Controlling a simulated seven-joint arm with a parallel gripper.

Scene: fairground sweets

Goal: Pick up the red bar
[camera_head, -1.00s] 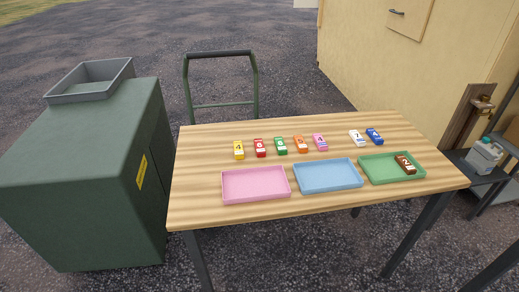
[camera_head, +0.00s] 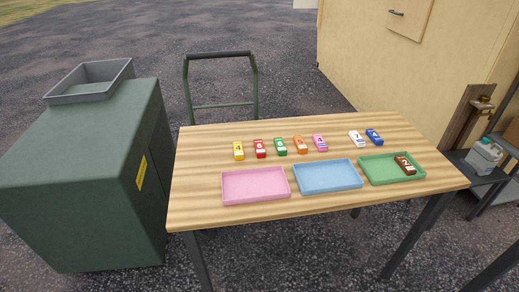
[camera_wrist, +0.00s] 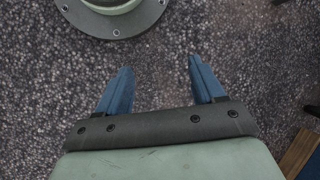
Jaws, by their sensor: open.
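The red bar (camera_head: 260,149) lies on the wooden table (camera_head: 210,205) in a row of bars, between the yellow bar (camera_head: 238,150) and the green bar (camera_head: 280,146). It has a white label with a dark digit. My gripper (camera_wrist: 157,80) shows only in the wrist view, with its two blue fingers apart and nothing between them. It hangs over dark gravel, away from the bars. The red bar is not in the wrist view.
Orange (camera_head: 300,145), pink (camera_head: 320,143), white (camera_head: 356,139) and blue (camera_head: 374,136) bars continue the row. In front stand a pink tray (camera_head: 256,201), a blue tray (camera_head: 328,188) and a green tray (camera_head: 375,179) holding a brown bar (camera_head: 405,165). A green bin (camera_head: 85,190) stands left.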

